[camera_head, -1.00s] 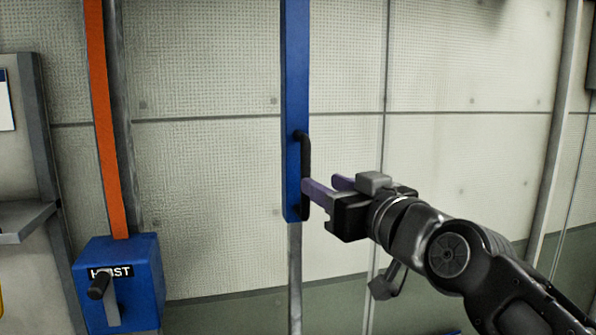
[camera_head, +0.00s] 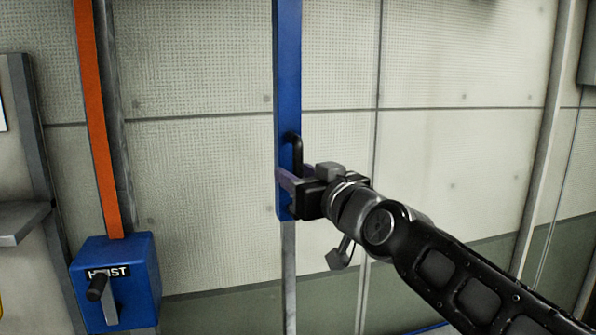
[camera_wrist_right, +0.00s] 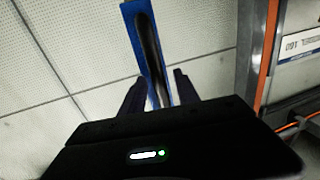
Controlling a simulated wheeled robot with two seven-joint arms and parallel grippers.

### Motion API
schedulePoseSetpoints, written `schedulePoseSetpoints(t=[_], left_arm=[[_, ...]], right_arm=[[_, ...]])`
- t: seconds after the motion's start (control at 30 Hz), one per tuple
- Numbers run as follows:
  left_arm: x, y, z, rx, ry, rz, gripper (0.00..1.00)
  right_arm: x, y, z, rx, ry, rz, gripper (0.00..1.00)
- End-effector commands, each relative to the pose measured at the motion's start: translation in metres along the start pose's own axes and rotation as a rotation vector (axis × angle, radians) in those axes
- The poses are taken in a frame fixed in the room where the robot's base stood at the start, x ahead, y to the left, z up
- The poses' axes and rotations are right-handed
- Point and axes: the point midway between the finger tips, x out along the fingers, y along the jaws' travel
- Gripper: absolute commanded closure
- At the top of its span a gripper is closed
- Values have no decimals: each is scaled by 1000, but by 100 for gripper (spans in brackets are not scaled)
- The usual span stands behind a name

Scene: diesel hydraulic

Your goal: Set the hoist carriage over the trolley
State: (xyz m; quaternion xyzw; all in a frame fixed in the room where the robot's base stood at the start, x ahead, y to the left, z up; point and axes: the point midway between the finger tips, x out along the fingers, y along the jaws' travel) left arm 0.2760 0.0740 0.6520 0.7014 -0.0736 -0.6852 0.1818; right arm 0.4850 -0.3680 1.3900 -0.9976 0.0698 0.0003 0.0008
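A blue vertical bar (camera_head: 287,70) hangs in the middle of the head view, with a black handle (camera_head: 297,152) on its lower part. My right gripper (camera_head: 285,180) is at the handle. In the right wrist view the blue bar (camera_wrist_right: 134,22) and dark handle (camera_wrist_right: 150,50) lie between its two spread fingers (camera_wrist_right: 153,88). The fingers look open, one on each side, with gaps visible. My left gripper is not in view. I cannot make out the hoist carriage or the trolley by sight.
A blue box marked HOIST (camera_head: 117,280) with a black lever knob (camera_head: 97,287) stands at the lower left, below an orange vertical strip (camera_head: 97,120). A grey shelf (camera_head: 20,222) is at the left edge. A panelled wall (camera_head: 200,190) lies behind.

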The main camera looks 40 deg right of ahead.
Motion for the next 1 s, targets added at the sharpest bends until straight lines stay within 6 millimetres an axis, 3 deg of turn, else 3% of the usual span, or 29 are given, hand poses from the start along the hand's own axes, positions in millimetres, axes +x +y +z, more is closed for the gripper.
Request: schedulePoseSetpoints(t=[0.17,0.63,1.0], left_arm=[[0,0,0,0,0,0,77],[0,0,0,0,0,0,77],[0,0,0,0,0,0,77]], right_arm=[[0,0,0,0,0,0,62],[0,0,0,0,0,0,100],[0,0,0,0,0,0,100]])
